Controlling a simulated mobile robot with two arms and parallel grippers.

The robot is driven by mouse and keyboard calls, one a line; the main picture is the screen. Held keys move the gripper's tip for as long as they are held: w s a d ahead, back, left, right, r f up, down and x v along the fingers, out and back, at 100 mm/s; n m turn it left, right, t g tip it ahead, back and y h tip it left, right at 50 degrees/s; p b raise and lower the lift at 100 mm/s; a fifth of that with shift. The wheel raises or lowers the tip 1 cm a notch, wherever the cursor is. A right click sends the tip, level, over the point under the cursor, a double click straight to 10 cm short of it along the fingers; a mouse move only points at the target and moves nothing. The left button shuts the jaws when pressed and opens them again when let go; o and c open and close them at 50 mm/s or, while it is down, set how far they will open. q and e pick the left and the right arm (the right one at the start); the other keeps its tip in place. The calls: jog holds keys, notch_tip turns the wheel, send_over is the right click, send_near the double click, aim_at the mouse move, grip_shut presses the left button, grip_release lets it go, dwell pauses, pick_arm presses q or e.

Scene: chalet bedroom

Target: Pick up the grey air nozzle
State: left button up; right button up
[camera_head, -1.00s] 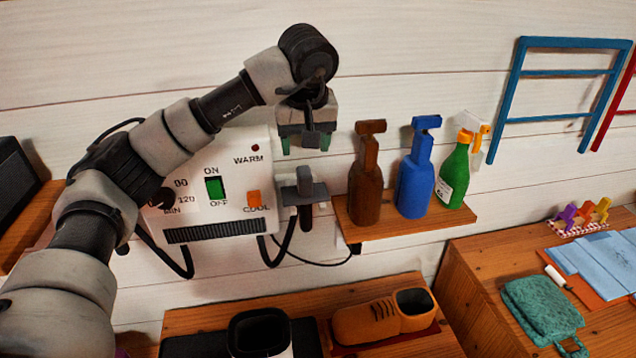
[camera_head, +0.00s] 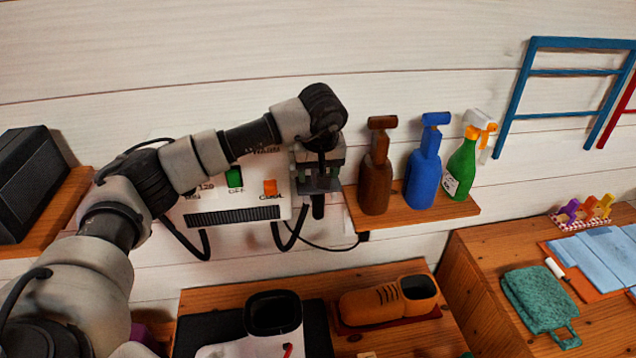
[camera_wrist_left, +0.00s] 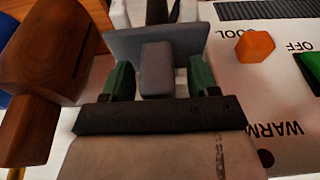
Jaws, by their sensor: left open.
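The grey air nozzle (camera_wrist_left: 157,65) hangs on the front of the white WARM/COOL dryer box (camera_head: 240,207), at its right end. In the left wrist view its grey block lies between the two green fingertips of my left gripper (camera_wrist_left: 162,80), with a grey plate just beyond. In the head view my left gripper (camera_head: 319,178) covers most of the nozzle, and only its dark lower end (camera_head: 318,207) shows below. The jaws are open around the nozzle. Whether a finger touches it, I cannot tell. My right gripper is not in view.
A small wooden shelf (camera_head: 415,215) close to the right holds brown (camera_head: 376,175), blue (camera_head: 423,170) and green (camera_head: 462,170) spray bottles. The brown one is close beside my gripper. Black hoses hang under the box. Below, a bench (camera_head: 215,300) holds an orange shoe (camera_head: 375,303).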

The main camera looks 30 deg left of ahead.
pick_arm(q)
jog(key=c, duration=1)
jog(key=shift+c, duration=0.3)
jog(key=shift+r, duration=0.2)
